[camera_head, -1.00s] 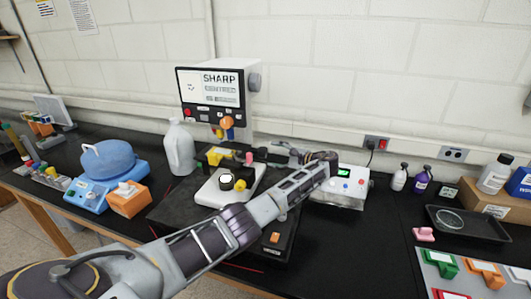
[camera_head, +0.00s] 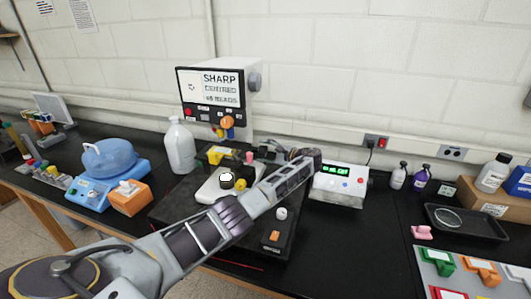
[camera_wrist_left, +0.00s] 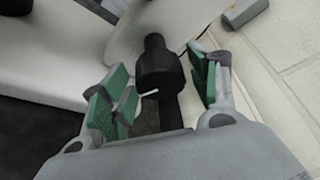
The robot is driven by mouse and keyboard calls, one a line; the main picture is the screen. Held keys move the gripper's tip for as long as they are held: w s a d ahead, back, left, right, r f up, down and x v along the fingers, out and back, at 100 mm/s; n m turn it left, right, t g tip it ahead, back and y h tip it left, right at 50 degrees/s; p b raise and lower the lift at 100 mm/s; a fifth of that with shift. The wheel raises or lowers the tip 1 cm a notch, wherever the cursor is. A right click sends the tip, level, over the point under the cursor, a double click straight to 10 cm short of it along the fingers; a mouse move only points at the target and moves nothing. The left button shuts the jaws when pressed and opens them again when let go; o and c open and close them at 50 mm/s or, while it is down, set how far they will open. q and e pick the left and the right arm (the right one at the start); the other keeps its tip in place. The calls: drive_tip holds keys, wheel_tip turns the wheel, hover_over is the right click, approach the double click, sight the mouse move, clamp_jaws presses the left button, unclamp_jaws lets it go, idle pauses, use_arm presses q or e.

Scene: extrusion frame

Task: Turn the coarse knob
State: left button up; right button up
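A black stepped knob (camera_wrist_left: 160,68) on a pale body shows in the left wrist view; I take it for the coarse knob. My left gripper (camera_wrist_left: 158,92) has its green-padded fingers apart, one on each side of the knob, with gaps visible. In the head view the left gripper (camera_head: 272,149) is small beside the white instrument base (camera_head: 214,188), partly hidden by my forearm. The coarse knob cannot be made out there. The instrument's screen (camera_head: 209,87) reads "SHARP" and "CENTRED", with a smaller line below. My right gripper is not in view.
A white box with a green display (camera_head: 340,183) stands right of my wrist. A white jug (camera_head: 180,146) and a blue device (camera_head: 108,160) stand left. The dark platform (camera_head: 268,247) carries an orange switch (camera_head: 274,236). A black tray (camera_head: 466,223) lies at right.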

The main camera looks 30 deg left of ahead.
use_arm(q)
drive_tip(key=c, duration=0.7)
drive_tip(key=shift+f+n+y+b, duration=0.2)
drive_tip(key=shift+n+y+b, duration=0.1)
drive_tip(key=shift+n+b, duration=0.55)
drive_tip(key=shift+r+n+t+b, duration=0.1)
drive_tip(key=shift+n+t+b, duration=0.25)
drive_tip(key=shift+t, duration=0.05)
drive_tip(key=o, duration=1)
drive_tip(key=shift+c, duration=0.2)
drive_tip(key=shift+d, duration=0.15)
drive_tip(key=v, duration=1.1)
drive_tip(key=shift+d, duration=0.4)
